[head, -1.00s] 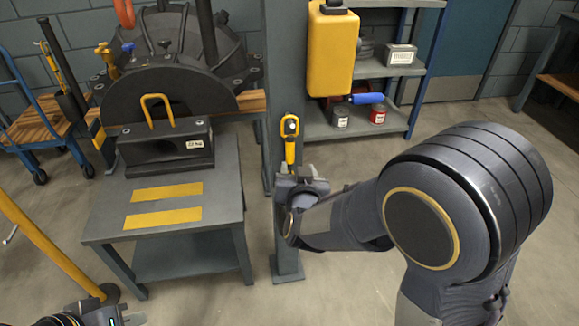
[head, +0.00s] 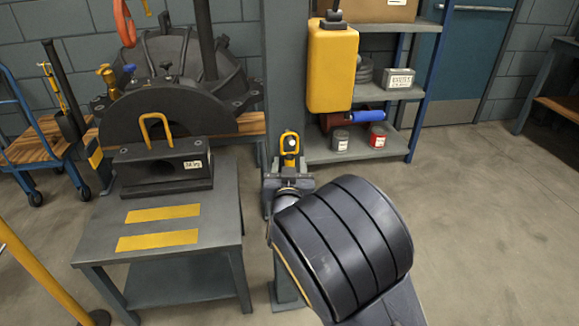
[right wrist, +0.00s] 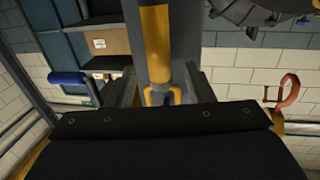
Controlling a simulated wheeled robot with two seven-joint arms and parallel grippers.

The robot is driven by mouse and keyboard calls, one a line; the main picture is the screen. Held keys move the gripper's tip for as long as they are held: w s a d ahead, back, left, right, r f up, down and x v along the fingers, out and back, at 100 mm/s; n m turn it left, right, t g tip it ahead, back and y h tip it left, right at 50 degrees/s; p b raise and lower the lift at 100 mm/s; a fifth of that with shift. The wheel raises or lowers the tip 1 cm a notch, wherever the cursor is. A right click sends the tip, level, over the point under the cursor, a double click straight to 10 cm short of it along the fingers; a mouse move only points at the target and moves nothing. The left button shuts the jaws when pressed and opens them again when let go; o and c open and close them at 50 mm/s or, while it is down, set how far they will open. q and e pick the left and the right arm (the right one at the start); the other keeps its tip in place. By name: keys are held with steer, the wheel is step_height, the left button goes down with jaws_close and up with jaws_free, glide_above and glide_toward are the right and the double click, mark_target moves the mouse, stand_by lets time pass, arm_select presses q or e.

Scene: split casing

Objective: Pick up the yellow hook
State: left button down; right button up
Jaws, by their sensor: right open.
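The yellow hook (head: 290,143) is upright at the grey post, near the middle of the head view. Its lower part is hidden behind my right gripper (head: 288,180). In the right wrist view, a yellow and dark piece (right wrist: 160,55), seemingly the hook, runs down between the two fingers of my right gripper (right wrist: 163,88). The fingers are apart, one on each side of it, with gaps showing. I cannot tell how deep it sits between them. My left gripper is out of view.
A yellow canister (head: 332,65) is right of the post, before shelves (head: 393,95). Open floor lies at the right.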

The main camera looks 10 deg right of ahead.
mark_target(289, 154)
steer(key=shift+c, duration=0.5)
jaws_close()
steer(key=shift+r, duration=0.45)
steer(key=r, duration=0.1)
steer(key=r+p, duration=0.1)
steer(key=r, duration=0.1)
steer(key=shift+s+p, duration=0.25)
steer(key=shift+p, duration=0.15)
steer(key=s+a+p, duration=0.1)
steer(key=s, duration=0.7)
steer(key=s+a+p, duration=0.1)
steer(key=s+a, duration=0.1)
steer(key=s, duration=0.7)
steer(key=shift+a+f, duration=0.2)
steer(key=shift+a, duration=0.05)
steer(key=shift+s, duration=0.1)
